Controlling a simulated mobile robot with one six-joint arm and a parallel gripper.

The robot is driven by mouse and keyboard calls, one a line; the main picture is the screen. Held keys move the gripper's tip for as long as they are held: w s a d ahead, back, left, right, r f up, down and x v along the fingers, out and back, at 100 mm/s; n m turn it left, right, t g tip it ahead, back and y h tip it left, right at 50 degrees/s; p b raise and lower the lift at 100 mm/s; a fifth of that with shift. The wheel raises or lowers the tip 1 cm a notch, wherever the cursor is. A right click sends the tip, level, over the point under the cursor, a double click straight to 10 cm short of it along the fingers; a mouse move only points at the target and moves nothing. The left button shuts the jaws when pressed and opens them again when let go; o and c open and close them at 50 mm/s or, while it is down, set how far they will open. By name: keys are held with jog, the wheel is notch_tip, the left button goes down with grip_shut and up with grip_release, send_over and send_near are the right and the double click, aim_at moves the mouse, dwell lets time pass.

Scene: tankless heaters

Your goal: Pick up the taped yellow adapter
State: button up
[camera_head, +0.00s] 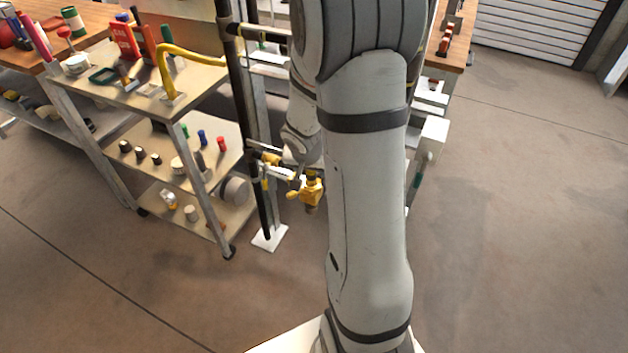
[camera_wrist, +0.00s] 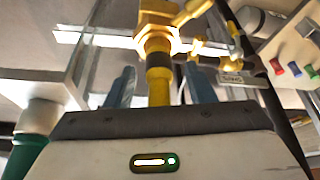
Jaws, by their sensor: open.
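In the wrist view the yellow adapter (camera_wrist: 158,88) is a short yellow tube with a darker band near its top. It joins a yellow hex fitting and valve (camera_wrist: 157,22) with a lever handle. My gripper (camera_wrist: 160,87) is open, with one blue-grey finger on each side of the adapter and visible gaps between. The adapter's lower end is hidden behind the gripper body. In the head view the yellow valve (camera_head: 311,186) hangs left of my arm, with a darker piece below it. My gripper cannot be made out there.
A metal cart (camera_head: 205,85) with knobs and tools stands at left, close to the valve. A dark upright pipe (camera_head: 236,95) and a white floor plate (camera_head: 270,237) are nearby. Other yellow fittings (camera_wrist: 230,62) sit beside the valve. Open floor lies at right.

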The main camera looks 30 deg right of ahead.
jog(key=shift+w+d+f, duration=0.1)
jog(key=shift+d+f, duration=0.05)
jog(key=shift+f, duration=0.3)
grip_shut()
